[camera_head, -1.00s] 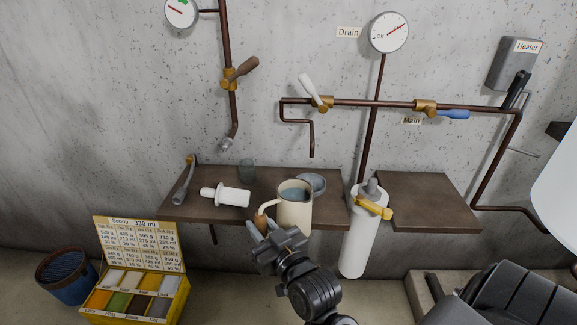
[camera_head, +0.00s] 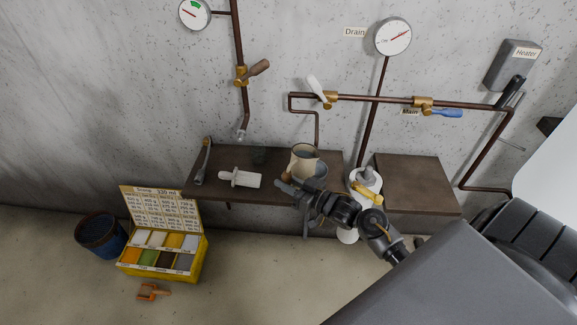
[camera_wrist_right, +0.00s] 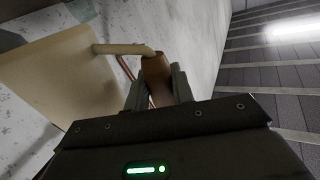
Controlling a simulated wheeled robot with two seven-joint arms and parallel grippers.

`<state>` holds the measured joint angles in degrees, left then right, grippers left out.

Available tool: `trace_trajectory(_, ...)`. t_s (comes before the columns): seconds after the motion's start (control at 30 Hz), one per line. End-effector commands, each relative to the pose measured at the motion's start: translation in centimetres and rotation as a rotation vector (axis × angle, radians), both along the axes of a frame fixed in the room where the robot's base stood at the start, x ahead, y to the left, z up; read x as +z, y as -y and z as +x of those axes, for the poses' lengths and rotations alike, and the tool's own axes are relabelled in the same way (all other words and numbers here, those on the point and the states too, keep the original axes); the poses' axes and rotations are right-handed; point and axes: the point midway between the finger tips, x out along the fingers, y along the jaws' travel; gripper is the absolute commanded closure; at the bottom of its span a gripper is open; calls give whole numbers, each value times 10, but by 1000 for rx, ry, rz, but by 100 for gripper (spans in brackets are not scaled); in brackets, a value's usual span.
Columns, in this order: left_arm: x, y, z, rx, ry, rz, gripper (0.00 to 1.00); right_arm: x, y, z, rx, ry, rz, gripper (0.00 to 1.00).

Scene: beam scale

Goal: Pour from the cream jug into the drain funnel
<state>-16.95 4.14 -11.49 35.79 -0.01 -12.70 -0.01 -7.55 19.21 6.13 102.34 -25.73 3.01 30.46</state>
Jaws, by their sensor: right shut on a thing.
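The cream jug (camera_head: 304,160) is over the left shelf in the head view, its open mouth showing at the top. It looks roughly upright; I cannot tell its exact tilt. My right gripper (camera_head: 286,188) is at the jug's near side. In the right wrist view, its fingers (camera_wrist_right: 160,90) are shut on the jug's brown handle grip (camera_wrist_right: 156,72), with the cream body (camera_wrist_right: 60,85) on the left. My left gripper is not in view.
A thin downpipe (camera_head: 317,125) hangs right of the jug. A white cylinder with a yellow handle (camera_head: 366,190) stands beside my right arm.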

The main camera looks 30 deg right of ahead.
Motion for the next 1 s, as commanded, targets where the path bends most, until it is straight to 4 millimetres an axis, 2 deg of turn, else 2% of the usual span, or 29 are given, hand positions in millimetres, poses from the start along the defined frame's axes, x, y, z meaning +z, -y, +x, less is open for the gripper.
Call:
trace_trajectory(0.1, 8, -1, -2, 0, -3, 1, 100, 4, 7, 0, 16, 0, 5, 100)
trace_trajectory(0.43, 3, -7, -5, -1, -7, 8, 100, -4, 7, 0, 20, -25, 66, 100)
trace_trajectory(0.57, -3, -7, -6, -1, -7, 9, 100, -16, 4, -1, 19, -79, 188, 100)
trace_trajectory(0.7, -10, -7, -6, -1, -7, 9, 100, -31, 7, 0, 17, -184, 421, 100)
trace_trajectory(1.0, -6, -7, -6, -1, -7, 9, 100, -26, 7, -1, 19, -174, 398, 100)
